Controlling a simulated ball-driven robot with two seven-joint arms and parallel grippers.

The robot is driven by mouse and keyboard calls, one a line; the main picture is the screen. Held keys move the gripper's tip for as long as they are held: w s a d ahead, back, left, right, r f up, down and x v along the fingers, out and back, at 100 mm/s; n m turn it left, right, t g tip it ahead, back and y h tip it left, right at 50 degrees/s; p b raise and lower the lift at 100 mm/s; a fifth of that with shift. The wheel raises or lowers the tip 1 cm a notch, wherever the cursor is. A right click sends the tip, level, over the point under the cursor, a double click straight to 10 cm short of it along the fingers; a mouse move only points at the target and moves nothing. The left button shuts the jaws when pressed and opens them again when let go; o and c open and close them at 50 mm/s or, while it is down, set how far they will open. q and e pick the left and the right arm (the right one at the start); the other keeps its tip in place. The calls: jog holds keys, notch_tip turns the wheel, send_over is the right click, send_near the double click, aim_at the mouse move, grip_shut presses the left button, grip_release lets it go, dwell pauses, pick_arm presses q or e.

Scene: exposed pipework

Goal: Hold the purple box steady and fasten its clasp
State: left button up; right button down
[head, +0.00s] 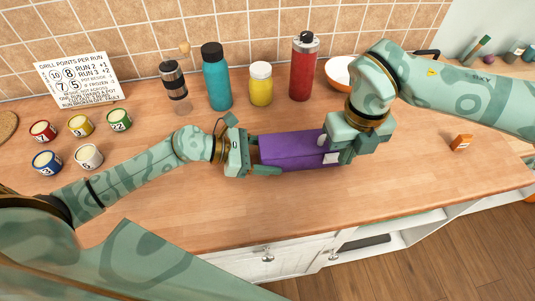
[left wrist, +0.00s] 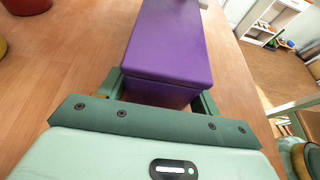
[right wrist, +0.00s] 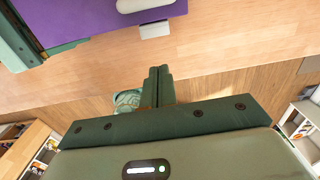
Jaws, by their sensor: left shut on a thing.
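The purple box (head: 290,152) stands on the wooden counter with its lid down; it also shows in the left wrist view (left wrist: 168,45) and the right wrist view (right wrist: 75,18). My left gripper (head: 259,155) is shut on the box's left end, one finger on each side. On the front are a white clasp piece (right wrist: 145,5) and, below it, a small white catch (right wrist: 155,30). They look apart. My right gripper (right wrist: 158,86) has its fingers together with nothing between them, in front of the clasp side near the box's right end. It partly hides that end in the head view.
Behind the box stand a blue bottle (head: 216,77), a yellow-filled jar (head: 261,84), a red bottle (head: 303,67) and a white-and-orange bowl (head: 340,73). A small orange box (head: 461,142) lies at right. Several numbered cans (head: 88,157) stand at left. The front counter is clear.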

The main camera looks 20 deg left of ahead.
pick_arm(q)
jog(key=o, duration=0.9)
jog(key=shift+a, duration=0.1)
